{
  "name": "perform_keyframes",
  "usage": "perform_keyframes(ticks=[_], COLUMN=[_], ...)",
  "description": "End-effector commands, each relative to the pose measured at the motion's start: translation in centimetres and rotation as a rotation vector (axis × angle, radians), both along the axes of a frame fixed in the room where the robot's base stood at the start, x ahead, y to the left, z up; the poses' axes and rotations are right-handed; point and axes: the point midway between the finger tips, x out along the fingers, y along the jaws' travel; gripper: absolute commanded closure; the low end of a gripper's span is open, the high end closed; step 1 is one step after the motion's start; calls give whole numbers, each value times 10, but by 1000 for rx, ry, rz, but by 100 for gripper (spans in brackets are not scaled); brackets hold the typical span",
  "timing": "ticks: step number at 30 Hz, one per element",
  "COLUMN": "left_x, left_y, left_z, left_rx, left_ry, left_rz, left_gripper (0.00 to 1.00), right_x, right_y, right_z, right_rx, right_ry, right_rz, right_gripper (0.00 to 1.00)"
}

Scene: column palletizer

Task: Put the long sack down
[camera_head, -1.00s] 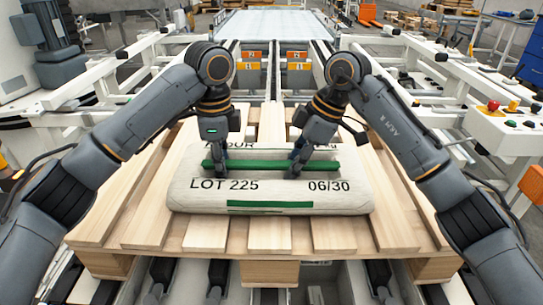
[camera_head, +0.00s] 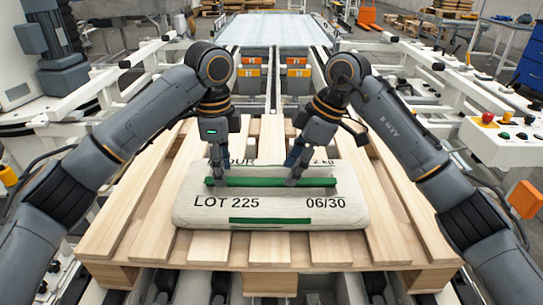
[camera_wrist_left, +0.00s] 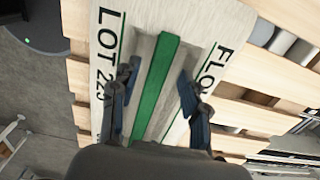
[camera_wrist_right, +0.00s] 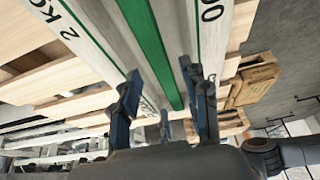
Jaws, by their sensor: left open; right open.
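The long sack (camera_head: 270,221) is pale, with "LOT 225", "06/30" and green stripes printed on it, and a raised green strip (camera_head: 270,182) along its top. It lies flat across the wooden pallet (camera_head: 268,251). My left gripper (camera_head: 217,182) is over the left part of the strip, and my right gripper (camera_head: 293,178) is over its right part. In the left wrist view the open fingers (camera_wrist_left: 152,95) stand on either side of the green strip. In the right wrist view the open fingers (camera_wrist_right: 160,85) also straddle the strip, with a gap to it.
Bare pallet slats surround the sack on all sides. White conveyor frames (camera_head: 440,75) flank the pallet, and a roller conveyor (camera_head: 268,28) runs behind. A control box (camera_head: 497,138) with buttons stands at the right. Another stack of wood (camera_wrist_right: 254,84) shows in the right wrist view.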

Motion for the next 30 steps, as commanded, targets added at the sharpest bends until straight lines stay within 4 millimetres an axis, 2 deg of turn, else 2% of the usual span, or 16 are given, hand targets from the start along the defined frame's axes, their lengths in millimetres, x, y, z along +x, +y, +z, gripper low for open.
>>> perform_keyframes(ticks=[1, 30], left_x=[0, 0], left_y=[0, 0], left_z=[17, 165], left_rx=[0, 0], left_ry=[0, 0], left_rz=[0, 0], left_gripper=[54, 54], right_x=[0, 0], right_y=[0, 0], right_z=[17, 165], right_rx=[0, 0], right_ry=[0, 0], right_rz=[0, 0], right_gripper=[54, 54])
